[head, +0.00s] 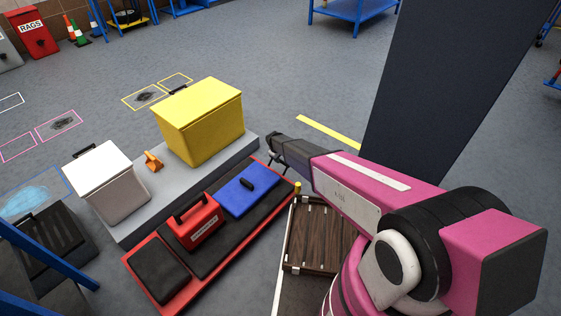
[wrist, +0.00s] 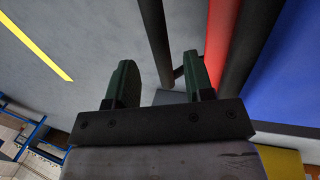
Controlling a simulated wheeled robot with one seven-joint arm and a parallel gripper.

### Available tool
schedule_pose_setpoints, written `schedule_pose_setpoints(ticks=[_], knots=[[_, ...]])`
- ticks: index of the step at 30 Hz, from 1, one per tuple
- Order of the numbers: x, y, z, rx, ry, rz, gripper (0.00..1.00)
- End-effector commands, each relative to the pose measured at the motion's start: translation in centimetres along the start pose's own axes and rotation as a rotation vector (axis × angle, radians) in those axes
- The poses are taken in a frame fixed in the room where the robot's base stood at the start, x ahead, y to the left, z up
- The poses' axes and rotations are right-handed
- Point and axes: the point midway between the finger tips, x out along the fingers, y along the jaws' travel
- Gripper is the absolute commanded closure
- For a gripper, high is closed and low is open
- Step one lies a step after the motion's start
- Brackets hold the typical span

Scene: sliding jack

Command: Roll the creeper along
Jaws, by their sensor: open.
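The creeper (head: 215,235) is a long, low red-framed board with black pads, lying diagonally on the floor in the head view. A red toolbox (head: 194,222) and a flat blue case (head: 248,194) rest on it. My gripper (head: 274,158) is at the creeper's far end, pointing down. In the wrist view my gripper (wrist: 158,72) has its two dark green fingers apart with nothing clearly held between them. The creeper's red edge (wrist: 218,45) runs just right of the fingers, with the blue case (wrist: 285,70) beyond. A dark bar (wrist: 155,40) shows between the fingers; whether they touch anything is unclear.
A grey platform (head: 140,205) beside the creeper bears a yellow box (head: 201,120), a white box (head: 105,183) and a small orange object (head: 153,162). A wooden slatted board (head: 318,240) lies right of the creeper. A dark panel (head: 440,80) stands behind my arm. Floor beyond the creeper's far end looks open.

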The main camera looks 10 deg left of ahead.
Motion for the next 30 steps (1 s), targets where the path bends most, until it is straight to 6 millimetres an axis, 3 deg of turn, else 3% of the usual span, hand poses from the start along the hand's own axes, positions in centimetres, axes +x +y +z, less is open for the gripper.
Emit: schedule_pose_setpoints(ticks=[1, 6, 16, 17, 21, 30], knots=[[1.2, 0.1, -0.1, 0.0, -0.001, -0.001, 0.52], [3.3, 0.1, -0.1, 0.001, -0.001, 0.0, 0.52], [3.8, 0.0, 0.0, 0.001, 0.0, 0.0, 0.52], [3.8, 0.0, 0.0, 0.001, 0.0, 0.0, 0.55], [3.8, 0.0, 0.0, 0.001, 0.0, 0.0, 1.0], [4.0, 0.6, 0.0, 0.002, 0.0, 0.0, 1.0]])
